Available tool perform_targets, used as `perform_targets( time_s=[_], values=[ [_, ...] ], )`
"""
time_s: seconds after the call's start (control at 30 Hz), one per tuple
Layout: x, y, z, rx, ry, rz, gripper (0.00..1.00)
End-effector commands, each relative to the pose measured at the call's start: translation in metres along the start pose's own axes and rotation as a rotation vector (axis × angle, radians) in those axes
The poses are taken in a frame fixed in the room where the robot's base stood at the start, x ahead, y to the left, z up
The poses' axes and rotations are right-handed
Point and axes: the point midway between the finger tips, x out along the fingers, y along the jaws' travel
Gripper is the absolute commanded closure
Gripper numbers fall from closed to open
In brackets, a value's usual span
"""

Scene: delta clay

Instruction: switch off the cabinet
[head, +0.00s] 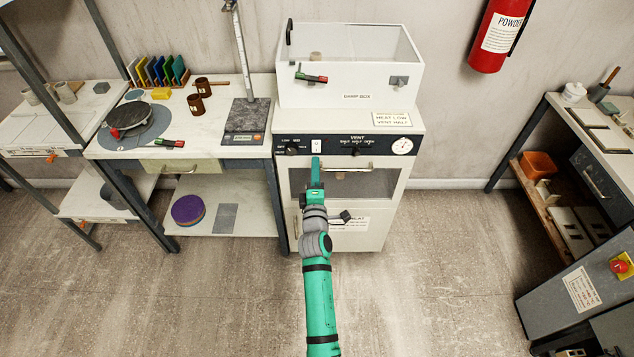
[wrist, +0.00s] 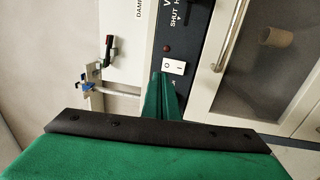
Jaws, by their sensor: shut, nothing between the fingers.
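The cabinet (head: 335,230) is a white unit with a dark control panel across its top front and a windowed door below. A white rocker switch (head: 316,146) sits on the panel between two knobs. In the wrist view the rocker switch (wrist: 174,67) shows "O" and "I" marks, with a small dark red lamp (wrist: 167,48) beside it. My gripper (head: 316,160) is shut and empty, its green fingers pointing at the panel just below the switch. In the wrist view the fingertips (wrist: 161,76) are right by the switch's edge; I cannot tell whether they touch it.
The door handle (head: 346,169) lies just right of my fingers. A workbench (head: 222,148) with a scale stands left, and shelving (head: 550,130) stands right. The floor in front is clear.

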Motion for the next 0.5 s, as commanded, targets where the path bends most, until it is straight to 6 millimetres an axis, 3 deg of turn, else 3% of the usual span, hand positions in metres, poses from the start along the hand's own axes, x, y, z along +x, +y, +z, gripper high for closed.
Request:
perform_targets(
  time_s=[0.5],
  values=[
    [-0.045,0.012,0.002,0.005,-0.005,0.002,1.00]
  ],
)
